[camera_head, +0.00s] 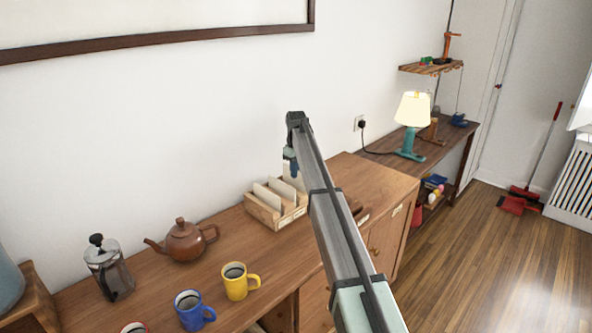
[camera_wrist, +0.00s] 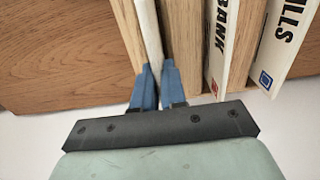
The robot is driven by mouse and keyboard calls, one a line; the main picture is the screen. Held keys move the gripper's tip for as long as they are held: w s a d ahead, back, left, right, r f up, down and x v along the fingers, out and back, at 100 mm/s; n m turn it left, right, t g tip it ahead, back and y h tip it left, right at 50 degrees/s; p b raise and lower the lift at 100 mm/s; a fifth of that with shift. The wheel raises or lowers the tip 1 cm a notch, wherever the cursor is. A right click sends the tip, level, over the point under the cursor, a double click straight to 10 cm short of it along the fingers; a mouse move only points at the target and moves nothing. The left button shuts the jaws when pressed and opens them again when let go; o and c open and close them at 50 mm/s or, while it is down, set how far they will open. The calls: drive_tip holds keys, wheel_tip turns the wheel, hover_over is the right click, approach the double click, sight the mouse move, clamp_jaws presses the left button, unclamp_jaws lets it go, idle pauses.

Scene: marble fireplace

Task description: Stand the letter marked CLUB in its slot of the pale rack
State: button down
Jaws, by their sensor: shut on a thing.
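The pale wooden rack (camera_head: 290,219) stands on the sideboard with several white letters in it. In the wrist view, my gripper (camera_wrist: 158,84) has its blue fingers shut on the top edge of a thin white letter (camera_wrist: 151,38). This letter is seen edge-on, between two pale wooden dividers (camera_wrist: 183,42) of the rack, and looks slightly slanted against them. Its marking is hidden, and I cannot tell whether its lower edge touches the slot floor. Letters marked BANK (camera_wrist: 221,38) and BILLS (camera_wrist: 290,38) sit in slots to its right. In the head view, my gripper (camera_head: 290,165) is above the rack.
A brown teapot (camera_head: 184,241), a yellow mug (camera_head: 236,284), a blue mug (camera_head: 190,309) and a French press (camera_head: 108,268) stand left of the rack on the sideboard (camera_head: 232,228). A lit lamp (camera_head: 411,122) stands on the lower table to the right. The wall is close behind.

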drive_tip(key=shift+f, duration=1.1)
drive_tip(key=c, duration=1.1)
unclamp_jaws()
drive_tip(key=shift+r, duration=0.2)
drive_tip(key=shift+r, duration=4.35)
